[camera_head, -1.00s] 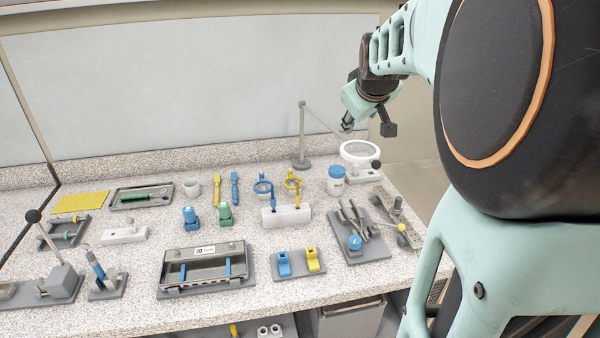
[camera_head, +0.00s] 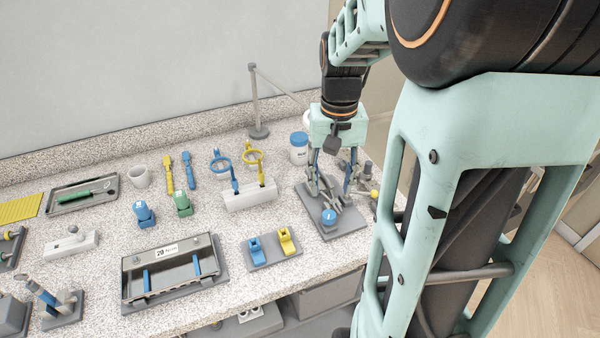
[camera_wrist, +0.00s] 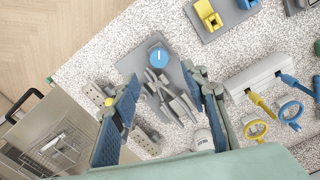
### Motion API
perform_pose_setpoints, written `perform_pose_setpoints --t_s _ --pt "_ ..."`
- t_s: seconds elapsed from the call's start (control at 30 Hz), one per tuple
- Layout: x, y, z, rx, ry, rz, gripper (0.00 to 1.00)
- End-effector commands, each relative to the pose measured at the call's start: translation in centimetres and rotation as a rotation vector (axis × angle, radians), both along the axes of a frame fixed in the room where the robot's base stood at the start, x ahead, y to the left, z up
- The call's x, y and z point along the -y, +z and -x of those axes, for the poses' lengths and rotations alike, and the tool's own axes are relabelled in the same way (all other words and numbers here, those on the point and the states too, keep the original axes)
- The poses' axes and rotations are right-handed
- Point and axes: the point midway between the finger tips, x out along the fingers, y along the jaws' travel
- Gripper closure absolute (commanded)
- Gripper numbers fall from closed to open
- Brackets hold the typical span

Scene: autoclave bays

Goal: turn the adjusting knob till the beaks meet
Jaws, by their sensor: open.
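The blue adjusting knob (camera_head: 328,217) sits at the near end of a grey base plate (camera_head: 345,228). In the wrist view the knob (camera_wrist: 159,57) has a small white mark on top and shows beyond the fingertips. The metal beaks (camera_wrist: 175,100) lie on the same plate, behind the knob; whether their tips touch is too small to tell. My gripper (camera_wrist: 160,75) is open and empty, fingers pointing down above the plate. In the head view my gripper (camera_head: 332,175) hangs over the pliers-like tool and hides part of it.
A metal plate with holes and a yellow-tipped part (camera_head: 374,193) stands right of the base. A white block with blue and yellow ring tools (camera_head: 250,197) is to the left. A blue-lidded jar (camera_head: 299,148) stands behind. Blue and yellow clips (camera_head: 270,248) sit at front left.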

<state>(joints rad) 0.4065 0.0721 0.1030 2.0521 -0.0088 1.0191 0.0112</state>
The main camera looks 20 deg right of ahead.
Motion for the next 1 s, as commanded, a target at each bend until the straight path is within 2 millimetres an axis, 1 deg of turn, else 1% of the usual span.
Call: perform_pose_setpoints --t_s 0.3,0.4,0.5,0.6,0.7,0.93,0.97,1.0 --pt "0.0 -5.8 0.1 -0.005 0.002 -0.002 0.59" --pt "0.0 -7.5 0.1 -0.003 0.002 -0.001 0.59" --pt "0.0 -8.7 0.1 -0.002 0.001 -0.001 0.59" --pt "0.0 -9.5 0.0 0.001 0.001 0.000 0.59" --pt "0.0 -9.8 0.0 0.002 0.001 0.001 0.59" --pt "0.0 -9.9 0.0 0.003 0.001 0.001 0.59" --pt "0.0 -9.9 0.0 0.003 0.001 0.001 0.60" --pt "0.0 -9.9 0.0 0.003 0.001 0.001 0.64"
